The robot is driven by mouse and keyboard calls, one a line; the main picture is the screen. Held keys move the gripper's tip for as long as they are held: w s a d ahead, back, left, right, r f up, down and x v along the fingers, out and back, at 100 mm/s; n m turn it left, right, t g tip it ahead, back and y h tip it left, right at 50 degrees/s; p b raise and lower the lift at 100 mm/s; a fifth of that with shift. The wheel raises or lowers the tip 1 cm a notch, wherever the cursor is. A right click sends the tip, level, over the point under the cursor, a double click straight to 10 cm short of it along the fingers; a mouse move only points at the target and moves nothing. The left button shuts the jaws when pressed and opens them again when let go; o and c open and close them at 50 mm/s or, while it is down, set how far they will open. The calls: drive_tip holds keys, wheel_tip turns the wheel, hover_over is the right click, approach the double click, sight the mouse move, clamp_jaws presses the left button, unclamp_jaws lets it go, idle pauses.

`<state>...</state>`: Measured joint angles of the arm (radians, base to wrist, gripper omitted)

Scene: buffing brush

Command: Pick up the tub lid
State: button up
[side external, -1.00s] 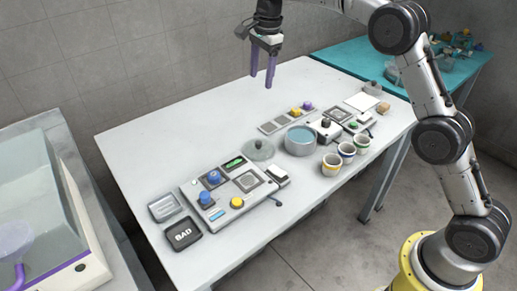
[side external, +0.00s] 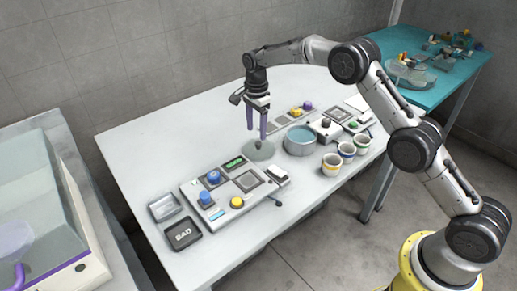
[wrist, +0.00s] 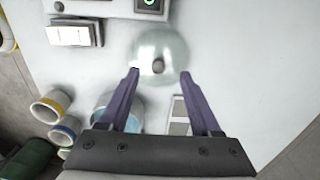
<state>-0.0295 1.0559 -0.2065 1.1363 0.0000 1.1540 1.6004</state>
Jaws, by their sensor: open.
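The tub lid (side external: 259,150) is a pale greenish, see-through disc with a small dark knob in its middle. It lies on the white table beside the blue-filled tub (side external: 300,140). My gripper (side external: 256,134) points down just above the lid, its purple fingers apart and empty. In the wrist view the lid (wrist: 170,42) shows beyond the fingertips of my gripper (wrist: 160,72), with the knob (wrist: 158,67) roughly midway between them. I cannot tell exactly how high the fingertips are above the lid. The tub (wrist: 103,105) is partly hidden behind a finger in the wrist view.
Several striped cups (side external: 331,165) stand right of the tub. A black tray marked BAD (side external: 184,233) lies at the front left. The table's back left (side external: 150,140) is clear.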

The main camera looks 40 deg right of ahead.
sight(258, 142)
drive_tip(key=shift+d+f, duration=0.2)
drive_tip(key=shift+f, duration=1.15)
drive_tip(key=shift+d+f, duration=0.2)
drive_tip(key=shift+f, duration=1.1)
clamp_jaws()
